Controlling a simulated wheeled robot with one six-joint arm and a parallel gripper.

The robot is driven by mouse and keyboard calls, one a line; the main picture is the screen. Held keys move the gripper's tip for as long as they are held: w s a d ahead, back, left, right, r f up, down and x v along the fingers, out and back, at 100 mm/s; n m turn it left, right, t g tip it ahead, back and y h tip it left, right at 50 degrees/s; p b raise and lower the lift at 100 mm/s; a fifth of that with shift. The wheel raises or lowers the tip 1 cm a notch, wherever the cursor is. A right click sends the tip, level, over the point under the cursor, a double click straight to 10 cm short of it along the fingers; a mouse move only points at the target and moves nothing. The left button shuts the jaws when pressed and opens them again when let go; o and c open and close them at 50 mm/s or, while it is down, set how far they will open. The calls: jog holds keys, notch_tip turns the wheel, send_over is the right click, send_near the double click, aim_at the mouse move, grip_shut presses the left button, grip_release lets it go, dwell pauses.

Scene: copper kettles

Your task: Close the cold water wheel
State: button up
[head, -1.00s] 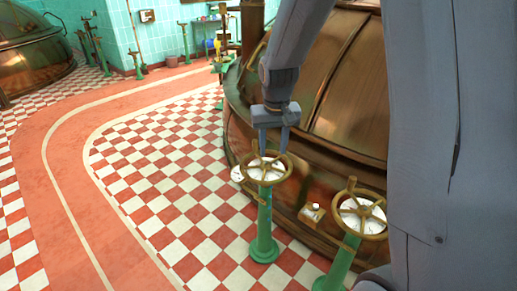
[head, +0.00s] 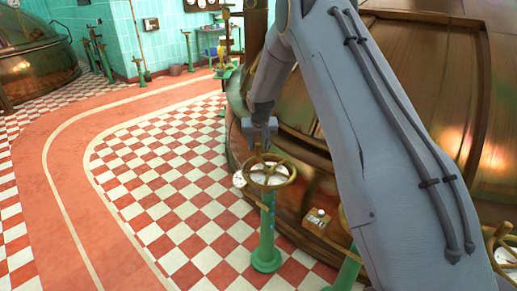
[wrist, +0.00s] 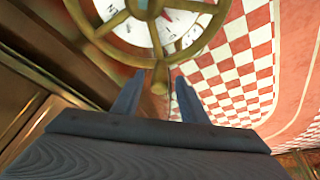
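A brass handwheel (head: 285,179) stands on a green pedestal (head: 267,232) beside the copper kettle. I cannot read a name on it. A white dial (wrist: 133,31) with a red pointer shows through its spokes in the wrist view. A knob handle (wrist: 159,80) rises from its rim. My gripper (head: 258,148) is at the far rim of the wheel. In the wrist view the two fingers of my gripper (wrist: 157,88) are apart, with the knob between or just beyond their tips. I cannot tell whether they touch it.
A second brass wheel (head: 503,240) is at the right edge, partly behind my arm. The large copper kettle (head: 300,185) is close behind. The checkered floor to the left is clear.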

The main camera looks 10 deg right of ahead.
jog(key=shift+x, duration=0.9)
jog(key=shift+c, duration=0.4)
grip_shut()
jog(key=shift+w+d, duration=0.15)
jog(key=shift+d, duration=1.15)
jog(key=shift+o, duration=0.4)
grip_release()
jog(key=shift+d, duration=0.15)
